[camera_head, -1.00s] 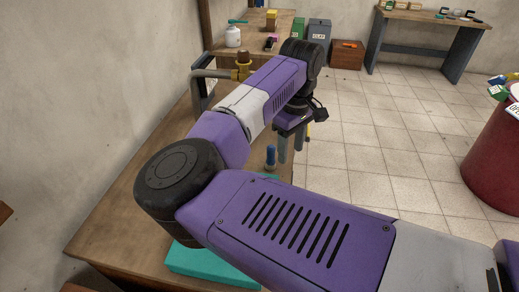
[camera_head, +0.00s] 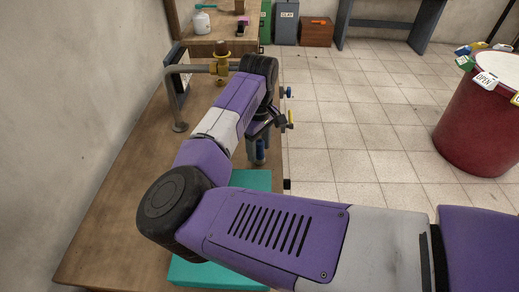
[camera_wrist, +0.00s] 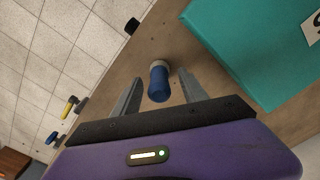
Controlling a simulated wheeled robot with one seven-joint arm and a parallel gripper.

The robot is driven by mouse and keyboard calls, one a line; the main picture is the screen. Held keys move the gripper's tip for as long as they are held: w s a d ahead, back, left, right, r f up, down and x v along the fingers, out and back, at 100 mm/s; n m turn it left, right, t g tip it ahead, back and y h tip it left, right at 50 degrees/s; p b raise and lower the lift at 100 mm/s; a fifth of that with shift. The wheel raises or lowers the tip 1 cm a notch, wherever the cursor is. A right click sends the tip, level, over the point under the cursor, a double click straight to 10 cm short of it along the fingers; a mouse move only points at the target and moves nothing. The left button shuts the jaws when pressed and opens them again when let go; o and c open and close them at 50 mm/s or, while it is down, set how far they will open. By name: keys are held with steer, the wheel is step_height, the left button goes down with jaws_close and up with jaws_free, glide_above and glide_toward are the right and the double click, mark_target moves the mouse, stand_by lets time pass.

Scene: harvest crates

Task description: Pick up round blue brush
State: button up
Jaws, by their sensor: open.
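The round blue brush (camera_wrist: 159,86) stands on the wooden table, with a blue body and a pale grey end, in the wrist view. It also shows in the head view (camera_head: 260,151), partly hidden behind my gripper. My gripper (camera_wrist: 156,82) is open, with one finger on each side of the brush. Gaps show between the brush and both fingers, so it is not held.
A teal box (camera_wrist: 262,45) lies close beside the brush on the table (camera_head: 110,225). A pipe with a brass valve (camera_head: 221,66) rises behind my arm. A red drum (camera_head: 478,125) stands on the tiled floor at right.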

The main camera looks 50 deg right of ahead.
steer(key=shift+f, duration=0.5)
jaws_close()
